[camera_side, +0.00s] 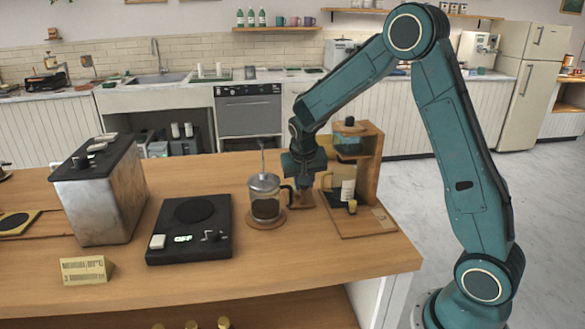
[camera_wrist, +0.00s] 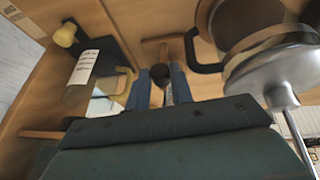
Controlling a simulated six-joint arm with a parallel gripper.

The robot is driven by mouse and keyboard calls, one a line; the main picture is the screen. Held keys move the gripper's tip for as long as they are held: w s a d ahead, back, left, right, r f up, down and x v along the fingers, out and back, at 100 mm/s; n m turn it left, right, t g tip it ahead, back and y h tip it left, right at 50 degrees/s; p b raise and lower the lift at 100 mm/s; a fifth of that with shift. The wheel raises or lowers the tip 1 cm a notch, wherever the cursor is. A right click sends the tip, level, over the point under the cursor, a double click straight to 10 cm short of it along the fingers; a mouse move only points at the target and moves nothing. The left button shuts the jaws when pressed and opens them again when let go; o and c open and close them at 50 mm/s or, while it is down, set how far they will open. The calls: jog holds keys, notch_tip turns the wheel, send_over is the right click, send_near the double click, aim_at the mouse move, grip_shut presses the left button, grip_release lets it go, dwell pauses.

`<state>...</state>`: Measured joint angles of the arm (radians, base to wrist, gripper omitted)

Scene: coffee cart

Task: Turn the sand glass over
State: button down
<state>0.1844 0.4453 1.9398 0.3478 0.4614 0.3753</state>
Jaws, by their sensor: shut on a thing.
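My gripper (camera_side: 304,181) is low over the counter, between the French press and the wooden stand. In the wrist view its two blue fingers (camera_wrist: 160,74) are shut on a small dark, rounded thing (camera_wrist: 160,77), which I take to be the sand glass. In the side view a bit of brown wood shows just under the fingers, which looks like an end of the sand glass (camera_side: 301,201). Most of the sand glass is hidden by my gripper, so I cannot tell its tilt or where its sand lies.
A French press (camera_side: 265,200) stands close left of my gripper, its handle towards the fingers. On the right are a wooden stand (camera_side: 369,165) and a white-labelled vessel (camera_side: 347,190). A black scale (camera_side: 190,240) and a metal box (camera_side: 98,205) are further left.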

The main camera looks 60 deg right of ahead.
jog(key=t+y, duration=0.2)
jog(key=d+m+t+y, duration=0.1)
jog(key=t+y, duration=0.1)
jog(key=s+m+t+y, duration=0.1)
jog(key=t+y, duration=0.1)
jog(key=shift+s+d+f+t, duration=0.1)
jog(key=shift+d+f+t, duration=0.05)
jog(key=shift+t, duration=0.25)
dwell(0.6)
jog(key=c, duration=1.5)
grip_release()
jog(key=shift+s, duration=0.1)
jog(key=shift+v, duration=6.75)
